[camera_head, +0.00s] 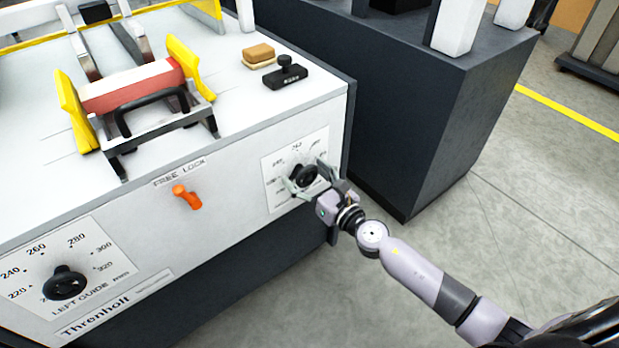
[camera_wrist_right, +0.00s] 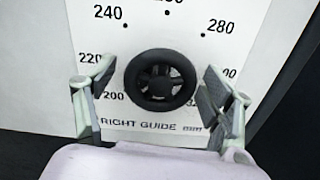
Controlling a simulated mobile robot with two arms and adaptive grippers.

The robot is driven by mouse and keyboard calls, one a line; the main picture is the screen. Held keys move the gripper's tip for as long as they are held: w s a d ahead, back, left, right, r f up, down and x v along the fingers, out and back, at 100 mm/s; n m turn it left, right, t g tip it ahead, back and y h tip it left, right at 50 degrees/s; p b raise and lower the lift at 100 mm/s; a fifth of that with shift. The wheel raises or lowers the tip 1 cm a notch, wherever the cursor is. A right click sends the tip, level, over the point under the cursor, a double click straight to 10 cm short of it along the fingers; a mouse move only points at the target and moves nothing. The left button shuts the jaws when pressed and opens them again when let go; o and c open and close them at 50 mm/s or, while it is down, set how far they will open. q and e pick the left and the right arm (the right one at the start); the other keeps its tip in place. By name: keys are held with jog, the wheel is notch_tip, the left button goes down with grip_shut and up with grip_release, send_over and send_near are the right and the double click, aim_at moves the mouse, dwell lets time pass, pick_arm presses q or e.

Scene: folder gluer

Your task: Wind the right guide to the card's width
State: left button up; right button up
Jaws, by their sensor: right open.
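The right guide knob (camera_wrist_right: 161,80) is a black handwheel on a white dial plate (camera_wrist_right: 125,40) lettered RIGHT GUIDE, with numbers from 200 to 280 readable. In the head view the knob (camera_head: 303,176) is on the machine's front panel, near its right end. My right gripper (camera_head: 318,182) is at the knob with its fingers open. In the right wrist view its two fingers (camera_wrist_right: 157,100) stand on either side of the knob, with gaps visible. The card stack (camera_head: 133,86), red and white, lies between two yellow guides (camera_head: 182,64). My left gripper is out of view.
The left guide knob (camera_head: 65,283) and an orange FREE LOCK lever (camera_head: 187,197) are on the same front panel. A black handled block (camera_head: 286,74) and a tan sponge-like block (camera_head: 258,55) lie on top. A dark cabinet (camera_head: 440,120) stands at the right; floor is clear beyond.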

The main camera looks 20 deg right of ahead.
jog(key=v, duration=1.2)
